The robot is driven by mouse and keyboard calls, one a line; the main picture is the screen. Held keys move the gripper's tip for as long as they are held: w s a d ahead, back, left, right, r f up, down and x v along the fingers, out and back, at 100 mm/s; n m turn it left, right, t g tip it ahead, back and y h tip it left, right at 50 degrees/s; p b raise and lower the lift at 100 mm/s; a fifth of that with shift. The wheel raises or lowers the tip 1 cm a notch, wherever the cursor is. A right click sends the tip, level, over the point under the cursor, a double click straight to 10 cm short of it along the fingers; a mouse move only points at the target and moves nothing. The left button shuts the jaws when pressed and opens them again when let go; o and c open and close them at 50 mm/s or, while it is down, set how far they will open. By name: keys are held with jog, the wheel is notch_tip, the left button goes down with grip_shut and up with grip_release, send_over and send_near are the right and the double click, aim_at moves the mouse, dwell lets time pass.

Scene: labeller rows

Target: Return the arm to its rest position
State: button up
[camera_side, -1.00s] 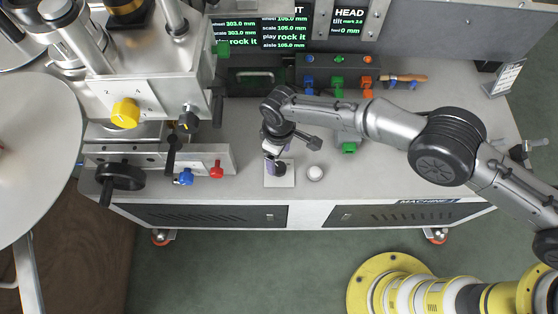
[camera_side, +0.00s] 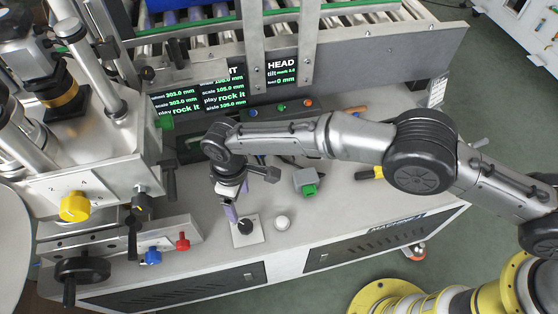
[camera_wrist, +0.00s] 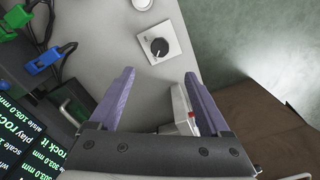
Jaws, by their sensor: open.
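My gripper (camera_side: 231,211) points down over the machine's grey worktop, beside a black dial knob (camera_side: 246,225) on a square white plate (camera_side: 248,240). In the wrist view my gripper (camera_wrist: 160,78) has its two purple fingers spread wide, with nothing held between them. The knob (camera_wrist: 159,46) and its plate (camera_wrist: 155,32) lie beyond the fingertips there, apart from them. My arm reaches in from the right, bent at the elbow.
A round white button (camera_side: 282,223) sits right of the plate. A grey box with a green connector (camera_side: 309,190) stands behind it. Left are a yellow knob (camera_side: 75,207), blue knob (camera_side: 153,256), red knob (camera_side: 183,241) and black handwheel (camera_side: 82,269). Display screens (camera_side: 222,92) stand behind.

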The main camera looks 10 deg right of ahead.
jog(key=w+d+r+m+t+y, duration=0.1)
jog(key=w+d+r, duration=0.45)
jog(key=r, duration=0.45)
jog(key=w+d+r+m+t+y, duration=0.1)
jog(key=w+d+r+m, duration=0.1)
jog(key=w+d+r, duration=0.5)
jog(key=s+d+r+m+t, duration=0.2)
jog(key=s+d+r+m, duration=0.1)
jog(key=d+r, duration=1.55)
jog(key=s+d+r+m+t+h, duration=0.1)
jog(key=s+d+r+m, duration=0.15)
jog(key=s+d, duration=0.45)
jog(key=s+d+r+m+t, duration=0.1)
jog(key=s+d+r, duration=0.3)
jog(key=s+d, duration=0.3)
jog(key=s+d+f+m+h, duration=0.1)
jog(key=s+d+f, duration=0.4)
jog(key=s+f, duration=0.7)
jog(key=s+m, duration=0.1)
jog(key=s, duration=0.3)
jog(key=shift+f+m, duration=0.25)
jog(key=shift+m, duration=0.1)
